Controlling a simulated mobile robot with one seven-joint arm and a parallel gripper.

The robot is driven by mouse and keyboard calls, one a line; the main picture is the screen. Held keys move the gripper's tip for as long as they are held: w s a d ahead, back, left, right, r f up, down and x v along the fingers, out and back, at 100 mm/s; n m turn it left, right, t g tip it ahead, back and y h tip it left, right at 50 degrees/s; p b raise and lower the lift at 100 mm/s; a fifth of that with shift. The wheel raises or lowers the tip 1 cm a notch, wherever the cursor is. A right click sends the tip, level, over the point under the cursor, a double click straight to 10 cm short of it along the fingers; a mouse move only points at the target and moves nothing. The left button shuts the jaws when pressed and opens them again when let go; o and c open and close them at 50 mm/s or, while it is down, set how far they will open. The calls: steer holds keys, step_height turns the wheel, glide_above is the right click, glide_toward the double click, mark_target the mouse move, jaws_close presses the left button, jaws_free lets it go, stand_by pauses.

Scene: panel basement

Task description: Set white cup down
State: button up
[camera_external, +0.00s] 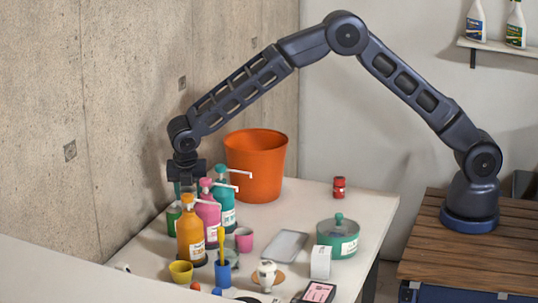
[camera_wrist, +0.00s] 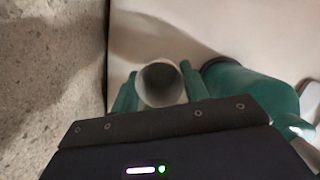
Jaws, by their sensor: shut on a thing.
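The white cup (camera_wrist: 160,84) shows in the wrist view, seen from above into its dark open mouth. My gripper (camera_wrist: 159,74) has its two green fingers on either side of the cup and is shut on it. In the external view my gripper (camera_external: 186,187) points down at the back left of the white table (camera_external: 296,215), close to the concrete wall. Its fingertips and the cup are hidden there behind the bottles. I cannot tell whether the cup touches the table.
A teal pump bottle (camera_wrist: 250,92) stands just right of the cup. Orange (camera_external: 190,235) and pink (camera_external: 208,212) pump bottles and a green container (camera_external: 173,218) crowd the front. An orange bucket (camera_external: 256,165) stands to the right. Bare table lies beyond the cup in the wrist view.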

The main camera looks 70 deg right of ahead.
steer(key=shift+f, duration=2.05)
steer(key=o, duration=1)
steer(key=shift+f, duration=0.15)
steer(key=shift+c, duration=0.2)
steer(key=v, duration=1.2)
steer(key=shift+r, duration=0.25)
